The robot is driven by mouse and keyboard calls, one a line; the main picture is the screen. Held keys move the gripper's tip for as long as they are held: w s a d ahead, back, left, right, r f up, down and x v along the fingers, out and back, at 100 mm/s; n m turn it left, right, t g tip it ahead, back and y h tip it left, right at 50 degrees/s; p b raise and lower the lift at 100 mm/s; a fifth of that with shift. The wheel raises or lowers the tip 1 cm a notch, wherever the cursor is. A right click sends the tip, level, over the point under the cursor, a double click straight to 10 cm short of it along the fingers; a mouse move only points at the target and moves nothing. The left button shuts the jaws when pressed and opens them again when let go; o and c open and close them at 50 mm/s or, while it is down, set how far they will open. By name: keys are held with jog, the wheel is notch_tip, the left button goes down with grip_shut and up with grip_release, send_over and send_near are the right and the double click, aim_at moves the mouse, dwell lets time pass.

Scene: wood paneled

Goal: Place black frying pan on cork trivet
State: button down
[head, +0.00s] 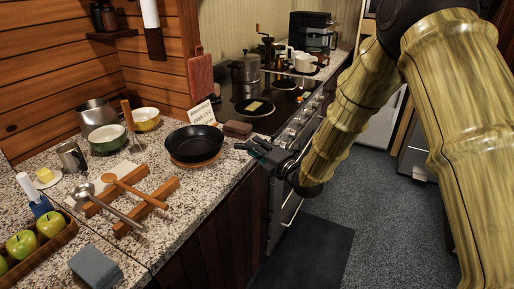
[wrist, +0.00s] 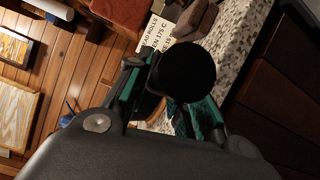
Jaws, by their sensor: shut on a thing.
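The black frying pan (head: 194,142) is level over the round cork trivet (head: 203,163) on the granite counter. The trivet's tan edge shows below the pan's near side, and the pan covers the rest. I cannot tell whether the pan touches the trivet or is just above it. My gripper (head: 254,148) is at the pan's right side, shut on its handle, which is mostly hidden by the fingers. In the wrist view, a dark rounded part of the pan (wrist: 188,72) is between and beyond the teal fingers of my gripper (wrist: 168,100).
A recipe card (head: 201,113) and a brown block (head: 238,129) stand close behind the pan. A wooden rack with ladle and spoon (head: 130,196) is in front left. Bowls (head: 107,138) are left. The stove (head: 262,98) is behind; the counter's edge runs below my gripper.

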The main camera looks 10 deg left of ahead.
jog(key=shift+f+b, duration=0.3)
dwell(0.6)
jog(key=c, duration=0.8)
grip_release()
jog(key=shift+s+d, duration=0.1)
jog(key=v, duration=1.1)
jog(key=shift+s+d, duration=0.25)
jog(key=shift+d, duration=0.05)
jog(key=shift+f, duration=0.1)
